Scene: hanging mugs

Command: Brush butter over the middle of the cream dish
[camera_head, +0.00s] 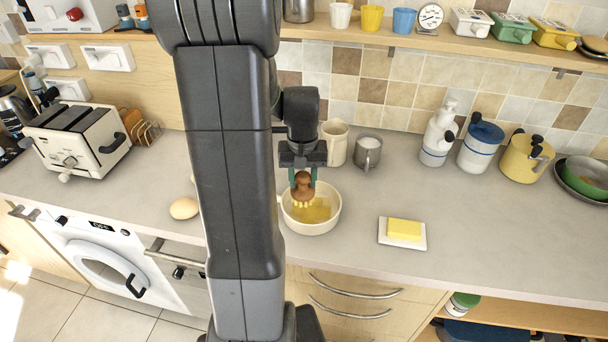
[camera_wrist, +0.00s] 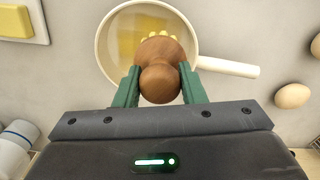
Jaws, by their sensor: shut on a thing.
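The cream dish (camera_head: 311,228) stands on the counter in front of my arm. Yellow butter (camera_head: 318,213) covers part of its inside floor. My gripper (camera_head: 303,178) is shut on a brown wooden brush (camera_head: 303,190) with pale yellow bristles, held bristles-down over the dish. In the wrist view the dish (camera_wrist: 103,58) has a handle to the right. The brush (camera_wrist: 160,80) sits between my green fingers (camera_wrist: 160,87) and hides part of the dish. I cannot tell whether the bristles touch the floor of the dish.
A butter block (camera_head: 404,229) lies on a white plate (camera_head: 402,245) to the right. A cream jug (camera_head: 335,142) and a grey mug (camera_head: 368,152) stand behind the dish. An egg (camera_head: 184,208) lies to the left. The counter between the plate and the canisters (camera_head: 479,147) is clear.

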